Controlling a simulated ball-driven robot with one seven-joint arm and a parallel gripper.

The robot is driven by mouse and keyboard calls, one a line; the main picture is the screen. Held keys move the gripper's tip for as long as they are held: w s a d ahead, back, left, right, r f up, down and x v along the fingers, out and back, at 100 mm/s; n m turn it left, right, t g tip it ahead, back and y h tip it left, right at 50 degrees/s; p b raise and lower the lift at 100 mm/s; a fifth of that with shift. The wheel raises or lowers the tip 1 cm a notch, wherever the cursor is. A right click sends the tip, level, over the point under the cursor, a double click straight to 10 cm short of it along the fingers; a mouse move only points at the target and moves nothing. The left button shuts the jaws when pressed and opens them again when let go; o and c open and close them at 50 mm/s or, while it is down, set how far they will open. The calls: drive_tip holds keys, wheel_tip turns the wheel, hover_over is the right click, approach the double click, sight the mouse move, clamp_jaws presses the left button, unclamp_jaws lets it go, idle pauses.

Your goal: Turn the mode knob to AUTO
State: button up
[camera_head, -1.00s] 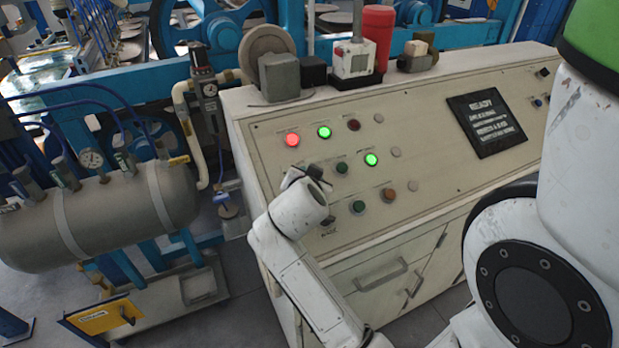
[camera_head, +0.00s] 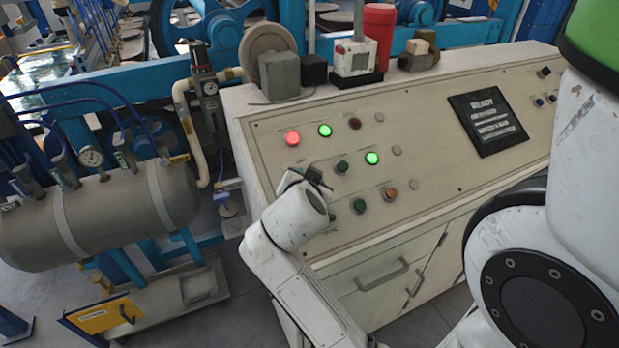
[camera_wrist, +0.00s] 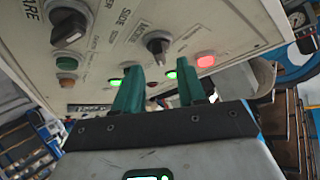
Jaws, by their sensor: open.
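In the wrist view the pale control panel (camera_wrist: 110,15) appears tilted. A black pointer knob (camera_wrist: 157,44) stands on it just beyond and between the fingertips, with small lettering beside it that I cannot read surely. A second black knob (camera_wrist: 68,28) is at the upper left. My gripper (camera_wrist: 158,67) is open, its teal fingers apart and empty. I cannot tell whether they touch the knob. In the head view my arm's white end hides both knobs and most of my gripper (camera_head: 309,180) at the panel's left part.
Red (camera_head: 292,138) and green (camera_head: 325,130) lamps and several buttons surround my gripper on the panel. A black display plate (camera_head: 487,120) is to the right. A grey box (camera_head: 279,76) and red cylinder (camera_head: 378,35) stand on the console top. A grey tank (camera_head: 110,215) stands left.

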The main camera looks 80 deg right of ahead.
drive_tip(key=v, duration=0.6)
drive_tip(key=shift+a, duration=0.1)
idle(0.4)
drive_tip(key=w+a+f+n+y, duration=0.1)
drive_tip(key=w+a+f+n+t+y, duration=0.1)
drive_tip(key=f+n, duration=0.1)
drive_tip(key=w+a+f+n, duration=0.1)
drive_tip(key=f, duration=0.1)
drive_tip(key=shift+a+n+t+y, duration=0.3)
drive_tip(key=shift+n+t+y, duration=0.1)
drive_tip(key=w+a+f+n+y, duration=0.3)
drive_tip(key=a+f+n+y, duration=0.7)
drive_tip(key=a+f+n, duration=0.45)
drive_tip(key=s+f+g, duration=0.3)
drive_tip(key=s+f, duration=0.1)
drive_tip(key=s, duration=0.6)
drive_tip(key=shift+s+f+n+h, duration=0.15)
drive_tip(key=shift+s+n+h, duration=0.25)
drive_tip(key=shift+n, duration=0.05)
drive_tip(key=shift+a, duration=0.15)
